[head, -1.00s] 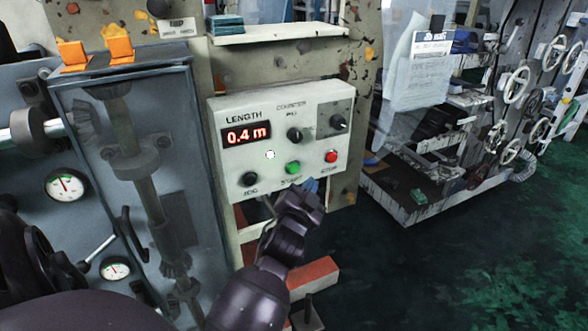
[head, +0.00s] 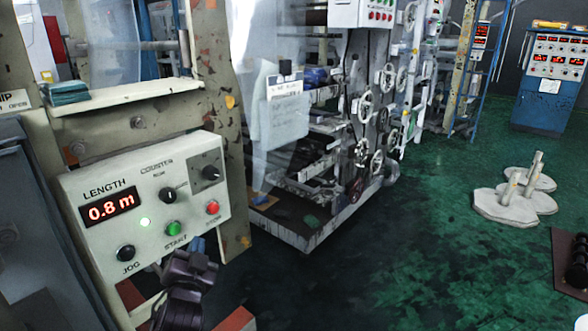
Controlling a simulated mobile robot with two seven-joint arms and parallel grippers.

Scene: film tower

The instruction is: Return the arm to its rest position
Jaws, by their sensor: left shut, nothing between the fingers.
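My left gripper (head: 192,262) shows in the head view at the lower left, dark and shut, with nothing seen in it. It is just below the white control panel (head: 105,228), under the green START button (head: 172,228). It appears apart from the button; its fingertips are hard to make out. My left arm comes up from the bottom edge. The panel's red display (head: 110,210) reads 0.8 m, and a small lamp (head: 145,222) glows pale green. My right gripper is not in view.
A black JOG knob (head: 125,253) and a red button (head: 212,207) sit on the panel. A machine with handwheels (head: 361,107) stands beyond. Grey weights on a base (head: 505,205) stand on the green floor (head: 400,245) at right, which is otherwise largely open.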

